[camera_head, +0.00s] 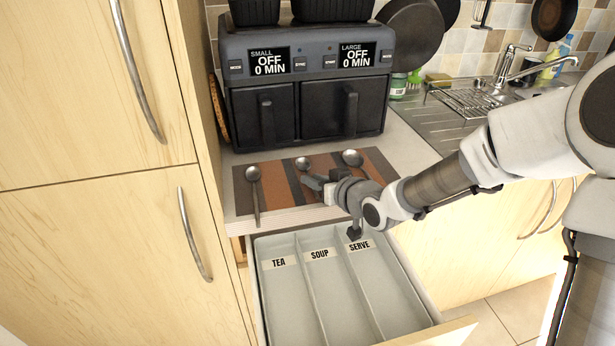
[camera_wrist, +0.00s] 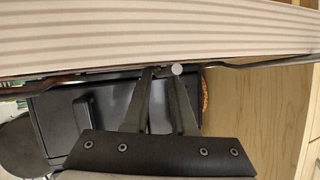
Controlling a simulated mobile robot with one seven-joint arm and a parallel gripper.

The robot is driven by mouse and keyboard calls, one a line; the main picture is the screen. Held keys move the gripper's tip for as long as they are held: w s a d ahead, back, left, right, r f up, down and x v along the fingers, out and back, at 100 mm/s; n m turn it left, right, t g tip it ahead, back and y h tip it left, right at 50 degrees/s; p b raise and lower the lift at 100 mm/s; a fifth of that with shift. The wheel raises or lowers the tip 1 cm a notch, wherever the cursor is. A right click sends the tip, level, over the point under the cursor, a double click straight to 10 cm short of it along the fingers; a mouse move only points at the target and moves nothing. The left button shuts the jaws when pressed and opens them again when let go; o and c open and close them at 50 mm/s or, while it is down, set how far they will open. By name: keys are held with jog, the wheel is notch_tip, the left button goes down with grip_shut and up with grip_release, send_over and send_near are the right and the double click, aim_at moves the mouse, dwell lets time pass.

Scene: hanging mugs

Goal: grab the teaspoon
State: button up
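Three metal spoons lie on a striped mat in the head view: a left spoon (camera_head: 253,174), a middle spoon (camera_head: 302,163) and a right spoon (camera_head: 352,158). The middle one has the smallest-looking bowl and may be the teaspoon; no label marks it. My gripper (camera_head: 306,184) is low over the mat, at the middle spoon's handle, which it mostly hides. In the wrist view its two fingers (camera_wrist: 163,71) stand apart with a gap between the tips. A small round metal end shows at the right fingertip. I cannot tell whether the fingers touch a spoon.
An open drawer (camera_head: 432,306) with TEA, SOUP and SERVE compartments is below the counter; no spoon shows in it. An air fryer (camera_head: 310,85) stands behind the mat (camera_head: 276,190). A tall cupboard (camera_head: 95,190) closes off the left. The sink (camera_head: 490,100) is at the right.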

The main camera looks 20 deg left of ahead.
grip_shut()
jog(key=shift+d, duration=0.1)
